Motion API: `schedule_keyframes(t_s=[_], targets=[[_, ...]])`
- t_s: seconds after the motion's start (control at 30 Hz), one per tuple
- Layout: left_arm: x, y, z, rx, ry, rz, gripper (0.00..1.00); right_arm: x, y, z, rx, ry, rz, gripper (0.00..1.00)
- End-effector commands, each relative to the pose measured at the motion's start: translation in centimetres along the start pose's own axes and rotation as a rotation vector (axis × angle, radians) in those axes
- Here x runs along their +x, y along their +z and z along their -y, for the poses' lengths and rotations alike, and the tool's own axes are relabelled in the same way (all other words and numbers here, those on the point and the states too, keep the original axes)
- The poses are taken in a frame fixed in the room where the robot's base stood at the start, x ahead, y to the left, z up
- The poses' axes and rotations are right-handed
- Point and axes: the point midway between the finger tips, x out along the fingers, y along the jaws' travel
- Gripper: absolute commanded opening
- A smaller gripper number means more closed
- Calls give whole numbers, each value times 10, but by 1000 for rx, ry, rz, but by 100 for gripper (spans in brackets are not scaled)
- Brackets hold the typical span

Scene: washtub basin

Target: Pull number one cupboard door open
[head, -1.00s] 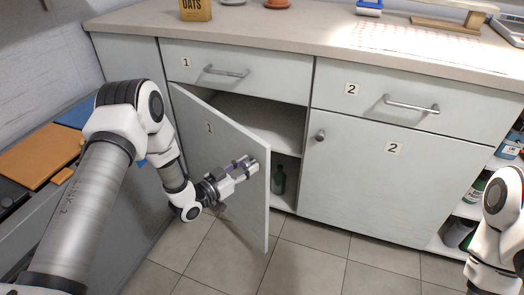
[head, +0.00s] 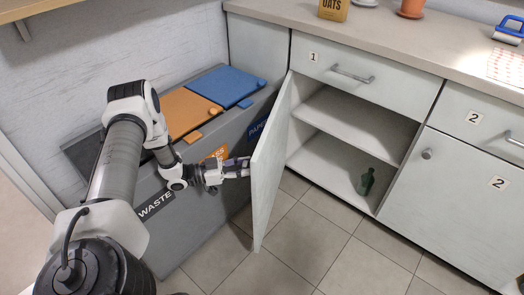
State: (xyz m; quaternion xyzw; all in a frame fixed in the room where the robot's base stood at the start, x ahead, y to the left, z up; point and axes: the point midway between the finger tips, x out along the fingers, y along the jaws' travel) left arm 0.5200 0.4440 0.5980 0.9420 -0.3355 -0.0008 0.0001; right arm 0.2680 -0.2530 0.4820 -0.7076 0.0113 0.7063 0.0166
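The number one cupboard door (head: 268,165) stands wide open, seen nearly edge-on, so its number label and knob are hidden from me. Its hinge side is at the left of the cupboard opening. My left gripper (head: 238,168) is on the door's outer face near its free edge, with the fingertips meeting the door where its knob sits. The fingers look closed there, though the knob itself is covered. My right gripper is out of view.
A grey waste bin unit (head: 195,225) with orange (head: 188,112) and blue (head: 228,86) lids stands left of the door, close behind my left arm. Drawer one (head: 350,72) above is shut. Cupboard door two (head: 450,195) is shut. The tiled floor (head: 325,240) in front is clear.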

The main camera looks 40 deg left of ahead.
Motion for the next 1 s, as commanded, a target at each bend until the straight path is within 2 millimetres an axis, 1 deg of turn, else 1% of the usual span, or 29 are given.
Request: schedule_keyframes(t_s=[0.03, 0.13, 0.5, 0.53, 0.57, 0.6, 0.87, 0.97, 1.0], targets=[[-4, -2, 6, 4, -9, -3, 0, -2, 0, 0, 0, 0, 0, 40], [-7, -2, 9, 4, -11, -4, 0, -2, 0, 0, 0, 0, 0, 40], [-7, -3, 11, 8, -12, -6, 0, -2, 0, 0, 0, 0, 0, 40], [-7, -3, 11, 8, -11, -6, 48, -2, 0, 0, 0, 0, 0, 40], [-7, -3, 11, 8, -11, -6, 58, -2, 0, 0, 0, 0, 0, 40], [-7, -3, 11, 8, -10, -6, 60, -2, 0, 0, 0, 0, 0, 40], [-7, -2, 9, 4, -7, -4, 60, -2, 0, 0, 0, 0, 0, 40], [-7, -8, 9, 4, -8, -5, 60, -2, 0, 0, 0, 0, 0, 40], [-7, -13, 10, 4, -9, -6, 60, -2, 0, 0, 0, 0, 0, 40]])
